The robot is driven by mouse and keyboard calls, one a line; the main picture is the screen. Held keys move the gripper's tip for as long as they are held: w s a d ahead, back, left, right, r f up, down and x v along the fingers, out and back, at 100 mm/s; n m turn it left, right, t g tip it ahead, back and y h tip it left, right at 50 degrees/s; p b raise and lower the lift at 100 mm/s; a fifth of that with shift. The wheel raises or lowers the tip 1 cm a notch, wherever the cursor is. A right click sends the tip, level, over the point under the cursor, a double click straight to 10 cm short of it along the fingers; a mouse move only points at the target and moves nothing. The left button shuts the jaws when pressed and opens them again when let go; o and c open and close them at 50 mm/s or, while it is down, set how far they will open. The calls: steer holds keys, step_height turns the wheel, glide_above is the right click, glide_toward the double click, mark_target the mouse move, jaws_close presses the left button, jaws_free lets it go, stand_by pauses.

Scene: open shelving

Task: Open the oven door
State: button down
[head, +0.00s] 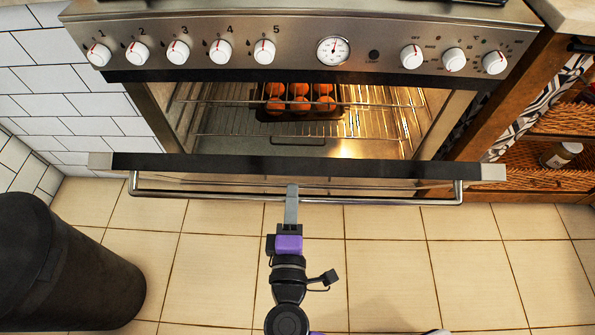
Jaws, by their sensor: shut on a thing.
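The oven (130,22) stands straight ahead in the head view, with a steel front panel. Its door (250,165) is swung down and out, seen from above as a dark band, and the lit cavity is exposed. A steel bar handle (390,203) runs along the door's outer face. My gripper (292,196) is shut on the handle near its middle. Its fingertips partly hide the handle there.
Wire racks hold a dark muffin tin (330,114) with several orange-brown items. White knobs and a round dial line the panel. A black bin (65,265) stands at left. Wooden shelving (530,150) with a jar (560,155) is at right. Tiled floor is clear beside my arm.

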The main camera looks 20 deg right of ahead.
steer(key=s+a+f+t+b, duration=0.1)
steer(key=s+f+b, duration=0.3)
steer(key=f, duration=0.5)
steer(key=s+a+f+t+b, duration=0.1)
steer(key=s+a+f+b, duration=0.1)
steer(key=s+f+b, duration=0.3)
steer(key=s+a+f+h+b, duration=0.1)
steer(key=s+f+b, duration=0.3)
steer(key=f, duration=0.9)
steer(key=shift+s+a+t, duration=0.4)
steer(key=shift+s+a, duration=0.2)
steer(key=shift+s, duration=0.9)
steer(key=c, duration=1.3)
jaws_free()
steer(key=shift+s+a+f, duration=0.1)
steer(key=shift+s, duration=0.05)
